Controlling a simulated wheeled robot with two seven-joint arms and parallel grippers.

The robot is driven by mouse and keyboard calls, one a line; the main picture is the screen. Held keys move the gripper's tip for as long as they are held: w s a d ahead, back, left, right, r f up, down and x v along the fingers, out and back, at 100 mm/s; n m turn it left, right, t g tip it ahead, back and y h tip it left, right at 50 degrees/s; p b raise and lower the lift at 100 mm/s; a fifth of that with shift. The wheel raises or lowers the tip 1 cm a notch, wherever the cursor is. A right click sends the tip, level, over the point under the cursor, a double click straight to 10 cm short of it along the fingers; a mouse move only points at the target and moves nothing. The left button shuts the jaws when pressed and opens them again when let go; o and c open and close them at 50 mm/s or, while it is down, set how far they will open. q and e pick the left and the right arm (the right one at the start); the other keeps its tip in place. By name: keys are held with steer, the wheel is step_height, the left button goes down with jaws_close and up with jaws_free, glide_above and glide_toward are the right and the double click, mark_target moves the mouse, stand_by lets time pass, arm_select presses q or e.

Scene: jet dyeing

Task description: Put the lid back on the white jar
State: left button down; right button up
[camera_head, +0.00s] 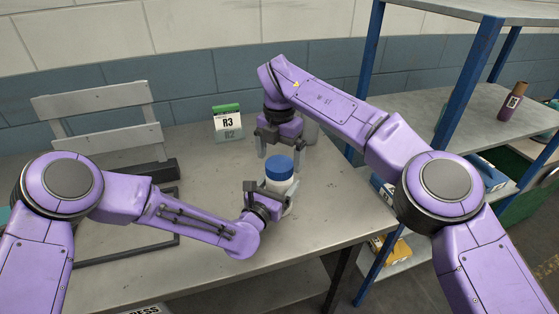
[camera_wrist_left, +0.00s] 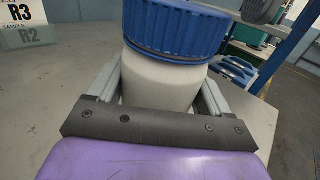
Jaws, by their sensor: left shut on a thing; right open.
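The white jar (camera_wrist_left: 155,82) stands on the table, and my left gripper (camera_head: 284,200) is shut around its body, one finger on each side in the left wrist view. The blue lid (camera_head: 280,168) sits on top of the jar; in the left wrist view the lid (camera_wrist_left: 175,27) looks slightly tilted on the jar's mouth. I cannot tell whether it is screwed down. My right gripper (camera_head: 281,153) is open above and behind the lid, fingers pointing down, with nothing visible between them.
A sign marked R3 and R2 (camera_head: 228,125) stands at the back of the table (camera_head: 345,205). A blue-posted shelf (camera_head: 459,75) stands at the right, holding a brown bottle (camera_head: 512,102). A grey rack lies at the left.

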arm_select(q)
steer(key=shift+f, duration=0.1)
arm_select(e)
step_height(320, 180, up, 6)
steer(key=shift+f, duration=0.25)
arm_select(q)
jaws_free()
steer(key=shift+s+a+f, duration=0.1)
steer(key=shift+s+a, duration=0.05)
steer(key=shift+s, duration=0.15)
arm_select(e)
steer(key=shift+f, duration=0.3)
arm_select(q)
steer(key=b+v, duration=0.3)
steer(key=v, duration=0.6)
steer(key=shift+s+a+b, duration=0.1)
steer(key=shift+b, duration=0.2)
arm_select(e)
step_height(320, 180, down, 3)
steer(key=shift+f, duration=0.1)
arm_select(q)
steer(key=shift+s+a, duration=0.1)
steer(key=shift+s, duration=0.2)
